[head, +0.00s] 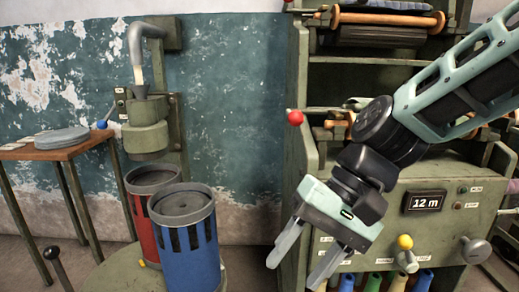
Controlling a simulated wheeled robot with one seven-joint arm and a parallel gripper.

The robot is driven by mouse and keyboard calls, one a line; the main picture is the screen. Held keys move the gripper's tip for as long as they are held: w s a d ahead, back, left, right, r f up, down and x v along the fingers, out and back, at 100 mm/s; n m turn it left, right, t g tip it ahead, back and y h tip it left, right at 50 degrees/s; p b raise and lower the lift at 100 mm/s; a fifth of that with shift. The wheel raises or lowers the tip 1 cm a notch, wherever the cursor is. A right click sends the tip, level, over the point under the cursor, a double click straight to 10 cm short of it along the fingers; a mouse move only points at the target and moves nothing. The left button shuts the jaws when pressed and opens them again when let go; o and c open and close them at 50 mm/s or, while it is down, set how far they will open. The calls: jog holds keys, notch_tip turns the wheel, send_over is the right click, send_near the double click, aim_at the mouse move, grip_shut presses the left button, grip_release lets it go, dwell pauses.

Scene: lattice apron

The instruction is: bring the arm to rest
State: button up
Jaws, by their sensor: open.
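My gripper (297,268) hangs in front of the green machine in the head view, fingers pointing down and to the left. Its two fingers are apart with nothing between them. My arm comes in from the upper right and bends down to the gripper. The gripper is right of the blue canister and apart from it.
A green machine (437,254) with a display reading 12 m, knobs and rolls stands behind my arm. A blue canister (185,245) and a red one (140,215) stand at left below a wall-mounted spout (146,125). A wooden table (60,152) holds grey discs farther left.

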jog(key=s+d+f+n+t+h, duration=0.3)
jog(key=s+d+f+n+h, duration=0.35)
jog(key=s+d+n, duration=0.2)
notch_tip(320, 180, up, 26)
jog(key=p, duration=2.6)
jog(key=shift+m+y, duration=0.35)
jog(key=shift+f, duration=0.15)
